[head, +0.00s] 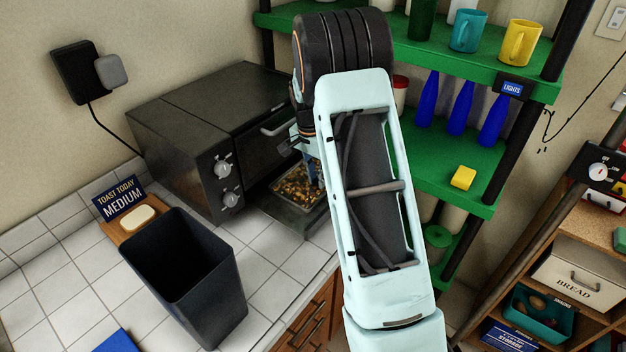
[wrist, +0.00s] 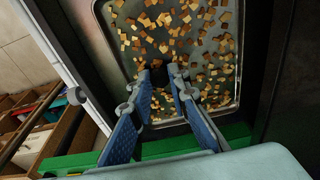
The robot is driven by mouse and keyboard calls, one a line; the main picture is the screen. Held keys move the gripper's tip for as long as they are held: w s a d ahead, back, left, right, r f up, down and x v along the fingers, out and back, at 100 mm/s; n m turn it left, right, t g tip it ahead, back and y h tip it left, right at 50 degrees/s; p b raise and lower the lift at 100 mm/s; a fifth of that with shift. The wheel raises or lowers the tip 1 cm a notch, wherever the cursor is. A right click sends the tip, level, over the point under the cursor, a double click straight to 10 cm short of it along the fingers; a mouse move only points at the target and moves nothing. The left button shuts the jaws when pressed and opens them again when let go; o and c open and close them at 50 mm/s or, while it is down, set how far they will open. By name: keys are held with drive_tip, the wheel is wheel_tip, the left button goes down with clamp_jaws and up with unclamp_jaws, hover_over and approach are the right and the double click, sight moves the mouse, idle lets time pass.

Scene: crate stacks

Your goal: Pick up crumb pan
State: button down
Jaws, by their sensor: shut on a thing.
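The crumb pan (head: 297,208) is a shallow metal tray strewn with brown crumbs, at the toaster oven's low front opening in the head view. In the wrist view the pan (wrist: 238,62) fills the upper middle, and its crumbs lie spread over the bottom. My gripper (wrist: 163,72) has blue-padded fingers that reach over the pan's near edge, shut on the pan. The exact contact at the fingertips is hard to see.
The dark toaster oven (head: 190,125) stands on the tiled counter (head: 75,275). A dark open bin (head: 200,290) stands in front of it, with a "toast today medium" sign (head: 118,198) beside it. Green shelves (head: 470,185) with blue bottles and mugs stand close on the right.

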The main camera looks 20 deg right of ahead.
sight(317, 180)
drive_tip(key=shift+r, duration=0.15)
drive_tip(key=shift+r, duration=0.25)
wheel_tip(317, 180, up, 2)
drive_tip(key=shift+w+r, duration=0.1)
drive_tip(key=shift+r, duration=0.05)
drive_tip(key=s+a+r+b, duration=0.3)
drive_tip(key=s+r+b, duration=0.1)
drive_tip(key=s+r, duration=0.6)
drive_tip(key=s, duration=0.3)
drive_tip(key=shift+s+a, duration=0.35)
drive_tip(key=shift+a, duration=0.05)
